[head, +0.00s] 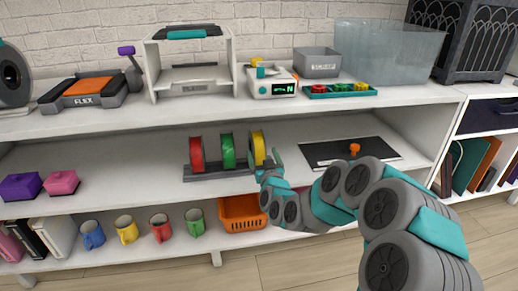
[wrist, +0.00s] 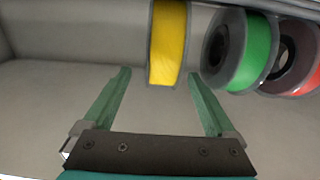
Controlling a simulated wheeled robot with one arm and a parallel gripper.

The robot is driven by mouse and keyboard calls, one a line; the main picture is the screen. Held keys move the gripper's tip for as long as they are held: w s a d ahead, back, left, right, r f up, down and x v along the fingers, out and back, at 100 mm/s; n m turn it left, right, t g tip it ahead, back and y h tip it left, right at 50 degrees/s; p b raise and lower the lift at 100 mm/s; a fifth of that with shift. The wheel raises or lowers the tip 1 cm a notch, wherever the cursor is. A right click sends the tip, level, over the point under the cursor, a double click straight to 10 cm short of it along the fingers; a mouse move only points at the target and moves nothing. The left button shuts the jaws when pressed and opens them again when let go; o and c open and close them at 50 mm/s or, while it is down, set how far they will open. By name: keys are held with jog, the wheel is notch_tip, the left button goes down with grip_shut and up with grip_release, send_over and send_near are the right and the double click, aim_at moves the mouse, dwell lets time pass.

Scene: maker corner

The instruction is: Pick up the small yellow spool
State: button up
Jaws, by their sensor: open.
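The yellow spool (head: 258,147) stands upright at the right end of a dark rack (head: 205,175) on the middle shelf. A green spool (head: 228,150) and a red spool (head: 196,153) stand to its left. My gripper (head: 270,163) is at the right of the yellow spool, and the arm hides part of the rack's right end. In the wrist view, the open gripper (wrist: 160,74) has the lower part of the yellow spool (wrist: 167,42) between its fingertips in the picture. I cannot tell how deep it sits between them. The green spool (wrist: 240,50) is beside the right fingertip.
A black panel with an orange knob (head: 354,149) lies right of my gripper. The upper shelf (head: 130,118) is close above the spools. Several mugs (head: 160,227) and an orange basket (head: 240,212) stand below.

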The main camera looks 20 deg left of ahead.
jog(key=shift+a+p+x, duration=0.15)
jog(key=shift+p+x, duration=0.1)
jog(key=shift+x, duration=1.2)
jog(key=shift+a+p+x, duration=0.15)
jog(key=shift+p+x, duration=0.05)
jog(key=shift+x, duration=1.2)
jog(key=shift+w+a, duration=0.1)
jog(key=shift+w, duration=0.1)
jog(key=shift+w+a+f, duration=0.1)
jog(key=shift+w+a, duration=0.05)
jog(key=shift+w, duration=0.1)
jog(key=shift+c, duration=0.2)
grip_shut()
